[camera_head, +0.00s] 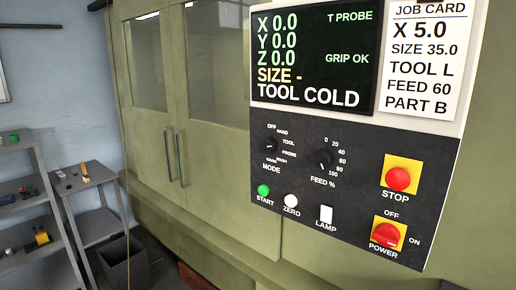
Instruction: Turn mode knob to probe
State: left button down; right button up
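The mode knob (269,147) is a small black dial on the dark control panel (300,228) of the machine. The screen (312,50) above reads X, Y and Z 0.0, T PROBE, GRIP OK, SIZE - and TOOL COLD. Neither of my grippers is in view.
The feed knob (323,160) sits right of the mode knob. Below are the green start button (263,190), white zero button (291,201) and lamp switch (326,215). Red stop (398,179) and power (386,235) controls are at right. Grey shelves (22,195) stand at left.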

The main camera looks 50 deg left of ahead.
aim_at(269, 145)
jog(key=u, duration=1.5)
